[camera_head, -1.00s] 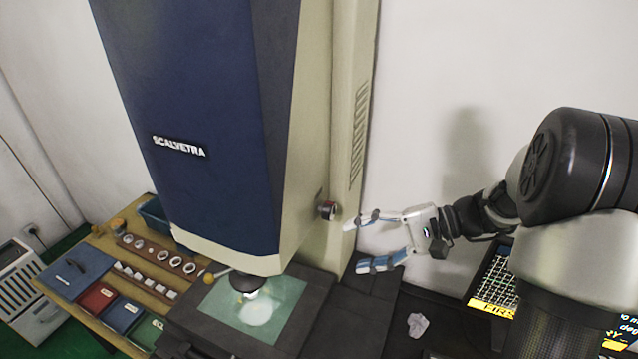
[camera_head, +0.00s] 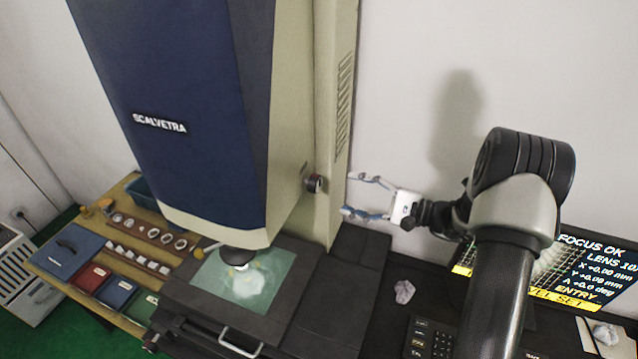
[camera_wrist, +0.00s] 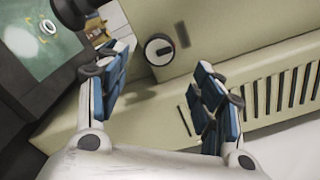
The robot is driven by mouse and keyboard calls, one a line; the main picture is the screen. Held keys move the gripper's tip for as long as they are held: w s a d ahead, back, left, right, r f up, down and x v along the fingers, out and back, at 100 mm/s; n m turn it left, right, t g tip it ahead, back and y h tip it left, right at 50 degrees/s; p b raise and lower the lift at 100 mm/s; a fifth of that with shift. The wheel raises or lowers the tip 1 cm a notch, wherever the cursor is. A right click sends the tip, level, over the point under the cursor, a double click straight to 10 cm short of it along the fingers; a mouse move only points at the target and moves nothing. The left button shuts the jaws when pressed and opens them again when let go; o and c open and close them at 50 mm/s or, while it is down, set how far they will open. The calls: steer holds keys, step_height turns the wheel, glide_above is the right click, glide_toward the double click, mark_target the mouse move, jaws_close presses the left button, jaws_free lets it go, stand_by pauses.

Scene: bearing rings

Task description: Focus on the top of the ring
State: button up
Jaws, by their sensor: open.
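My gripper (camera_head: 348,194) is open and empty, to the right of the focus knob (camera_head: 314,184) on the cream side of the measuring machine (camera_head: 190,70). Its two fingers are level with the knob, one above and one below, with a gap between fingertips and knob. In the wrist view the round dark-and-white knob (camera_wrist: 159,49) shows between the spread blue-padded fingers, beyond their tips. A small pale ring (camera_wrist: 48,27) lies on the green glass stage (camera_wrist: 25,60). In the head view the ring is lost in the bright glow under the lens (camera_head: 238,257).
The screen (camera_head: 590,265) at right reads "FOCUS OK", partly hidden by my arm. A rack of several rings (camera_head: 150,235) and coloured boxes (camera_head: 115,292) stand at left. A crumpled white piece (camera_head: 404,291) lies on the dark bench. Vent slots edge the machine's side.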

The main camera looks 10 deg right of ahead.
mark_target(320, 185)
steer(key=x, duration=0.9)
steer(key=shift+w+a+p, duration=0.15)
steer(key=shift+a+p, duration=0.15)
steer(key=shift+p, duration=0.1)
steer(key=c, duration=1.1)
steer(key=shift+o, duration=0.2)
